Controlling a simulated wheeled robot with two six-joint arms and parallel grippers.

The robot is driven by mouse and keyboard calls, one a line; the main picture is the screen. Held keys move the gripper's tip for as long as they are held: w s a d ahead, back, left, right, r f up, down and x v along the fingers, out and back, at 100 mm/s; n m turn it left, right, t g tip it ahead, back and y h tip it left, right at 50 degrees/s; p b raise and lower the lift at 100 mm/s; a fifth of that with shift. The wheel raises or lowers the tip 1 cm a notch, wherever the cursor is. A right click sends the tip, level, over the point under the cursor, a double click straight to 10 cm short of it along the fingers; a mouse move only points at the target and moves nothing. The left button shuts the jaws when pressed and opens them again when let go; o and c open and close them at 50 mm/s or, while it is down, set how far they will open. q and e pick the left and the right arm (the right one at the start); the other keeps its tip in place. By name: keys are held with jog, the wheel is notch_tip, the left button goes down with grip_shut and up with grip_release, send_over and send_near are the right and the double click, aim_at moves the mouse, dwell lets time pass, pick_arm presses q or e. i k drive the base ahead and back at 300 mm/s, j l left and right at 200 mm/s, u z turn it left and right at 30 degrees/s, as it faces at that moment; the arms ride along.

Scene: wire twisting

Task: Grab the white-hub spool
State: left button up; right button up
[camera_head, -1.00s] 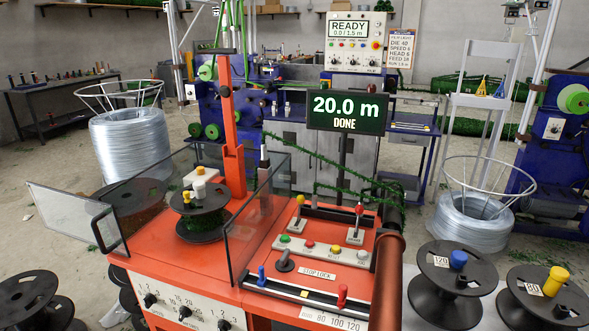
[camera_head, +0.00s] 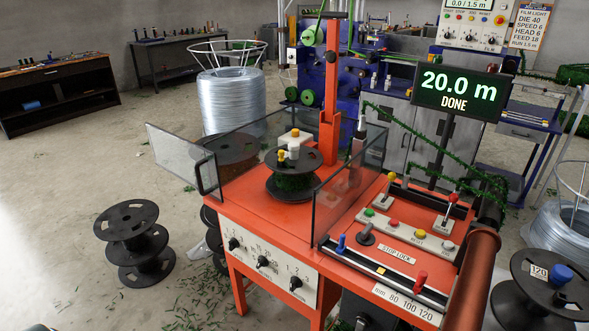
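A black spool (camera_head: 294,187) wound with green wire sits upright on the orange machine, behind clear guard panels. I cannot tell for sure that this is the white-hub spool. A black spool with a blue hub (camera_head: 561,273) stands at the right edge, partly cut off.
The orange machine (camera_head: 260,222) fills the middle, with its hinged clear door (camera_head: 181,154) swung open to the left. A display (camera_head: 459,92) reads 20.0 m DONE. A silver wire coil (camera_head: 232,103) stands behind. The floor at left is mostly clear, with green scraps.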

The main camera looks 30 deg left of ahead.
aim_at(293, 179)
jog(key=i+j, duration=0.1)
jog(key=j, duration=0.7)
jog(key=j+z, duration=0.15)
jog(key=j, duration=0.6)
jog(key=i, duration=0.05)
